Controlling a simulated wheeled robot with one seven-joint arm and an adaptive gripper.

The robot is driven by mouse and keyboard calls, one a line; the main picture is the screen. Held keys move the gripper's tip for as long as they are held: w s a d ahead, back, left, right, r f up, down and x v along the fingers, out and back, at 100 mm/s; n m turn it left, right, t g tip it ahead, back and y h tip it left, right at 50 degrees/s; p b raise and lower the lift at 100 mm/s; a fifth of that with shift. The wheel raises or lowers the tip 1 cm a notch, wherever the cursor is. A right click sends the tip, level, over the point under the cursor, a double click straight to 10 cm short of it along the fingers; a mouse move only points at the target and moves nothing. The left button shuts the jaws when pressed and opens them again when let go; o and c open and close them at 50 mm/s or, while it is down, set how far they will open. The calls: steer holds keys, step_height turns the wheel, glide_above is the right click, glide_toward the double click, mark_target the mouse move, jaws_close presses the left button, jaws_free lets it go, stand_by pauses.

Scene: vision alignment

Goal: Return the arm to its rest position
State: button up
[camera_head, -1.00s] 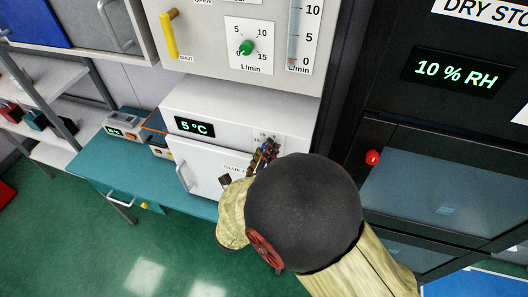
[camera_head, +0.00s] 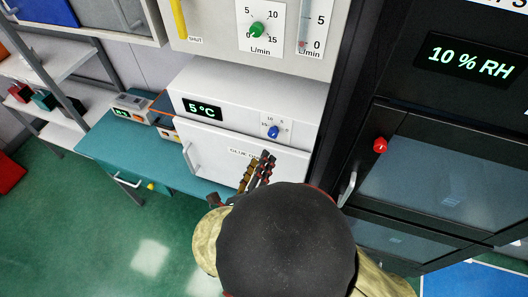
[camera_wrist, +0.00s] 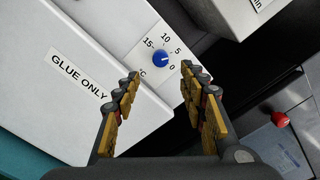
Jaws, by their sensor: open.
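My gripper (camera_head: 257,168) is in front of the white glue fridge (camera_head: 228,143), below its blue knob (camera_head: 273,132). My arm's large dark joint hides part of the view there. In the wrist view, my gripper (camera_wrist: 160,75) is open, with its two yellow-padded fingers apart and nothing between them. The blue knob (camera_wrist: 160,58) shows beyond the fingertips, apart from them, with its dial marked 0 to 15. The "GLUE ONLY" label (camera_wrist: 79,75) is on the door to the left.
A black dry storage cabinet (camera_head: 352,150) with a red knob (camera_head: 380,145) stands close on the right. A panel with a green knob (camera_head: 256,30) is above the fridge. A teal bench (camera_head: 105,145) and shelves (camera_head: 40,65) are on the left. Green floor is open at lower left.

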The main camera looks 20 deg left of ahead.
steer(key=shift+s, duration=0.7)
